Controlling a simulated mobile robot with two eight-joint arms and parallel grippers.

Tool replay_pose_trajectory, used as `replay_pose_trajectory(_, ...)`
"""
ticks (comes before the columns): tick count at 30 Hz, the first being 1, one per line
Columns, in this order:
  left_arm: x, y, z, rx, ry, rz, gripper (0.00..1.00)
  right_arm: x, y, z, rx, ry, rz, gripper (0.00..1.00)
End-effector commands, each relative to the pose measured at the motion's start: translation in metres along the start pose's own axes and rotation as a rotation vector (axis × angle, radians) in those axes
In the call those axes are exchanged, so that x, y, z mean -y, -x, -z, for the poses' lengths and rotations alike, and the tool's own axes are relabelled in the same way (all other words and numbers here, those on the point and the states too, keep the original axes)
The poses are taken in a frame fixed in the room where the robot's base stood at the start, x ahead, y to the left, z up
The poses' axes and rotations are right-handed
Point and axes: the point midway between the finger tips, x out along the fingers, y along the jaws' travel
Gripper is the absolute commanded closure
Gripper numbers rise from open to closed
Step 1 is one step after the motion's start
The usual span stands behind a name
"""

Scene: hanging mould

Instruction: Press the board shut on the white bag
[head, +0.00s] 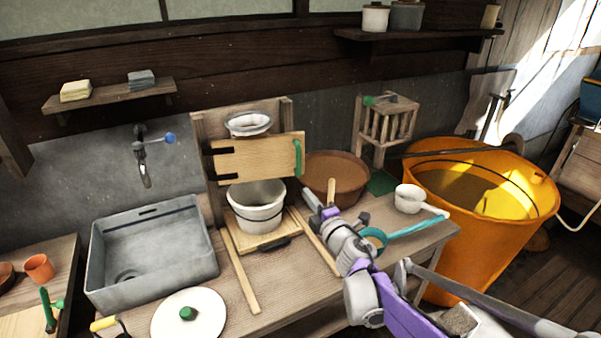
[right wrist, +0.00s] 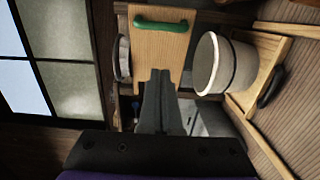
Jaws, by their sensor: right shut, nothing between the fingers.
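The wooden board (head: 262,158) hangs on black hinges at its left end and has a green handle (head: 298,157) near its right end. Behind and above its top edge shows the rim of the white bag (head: 248,123); the rest is hidden, and I cannot tell whether board and bag touch. My right gripper (head: 311,199) is right of and below the handle. In the right wrist view its dark fingers (right wrist: 161,75) are shut and empty, overlapping the board (right wrist: 173,48) in the picture; contact is unclear. My left gripper is not in view.
A white pot (head: 257,208) stands under the board on a small wooden base. A brown basin (head: 336,176), small white pot (head: 409,198) and orange tub (head: 480,207) are to the right. A grey sink (head: 151,250) and white lid (head: 188,320) are at left.

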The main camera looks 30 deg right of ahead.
Motion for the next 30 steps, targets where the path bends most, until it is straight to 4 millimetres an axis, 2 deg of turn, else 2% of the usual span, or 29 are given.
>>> replay_pose_trajectory(5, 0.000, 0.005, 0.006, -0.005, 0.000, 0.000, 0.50, -0.003, -0.022, 0.001, -0.005, 0.000, -0.005, 1.00)
replay_pose_trajectory(16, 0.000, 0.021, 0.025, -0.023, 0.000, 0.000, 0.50, -0.005, -0.101, 0.001, -0.004, 0.000, -0.005, 1.00)
replay_pose_trajectory(22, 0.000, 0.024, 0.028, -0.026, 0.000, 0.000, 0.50, -0.003, -0.120, -0.021, 0.000, 0.000, -0.004, 1.00)
replay_pose_trajectory(30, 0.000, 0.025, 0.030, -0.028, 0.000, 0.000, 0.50, -0.002, -0.127, -0.028, -0.002, 0.000, -0.002, 1.00)
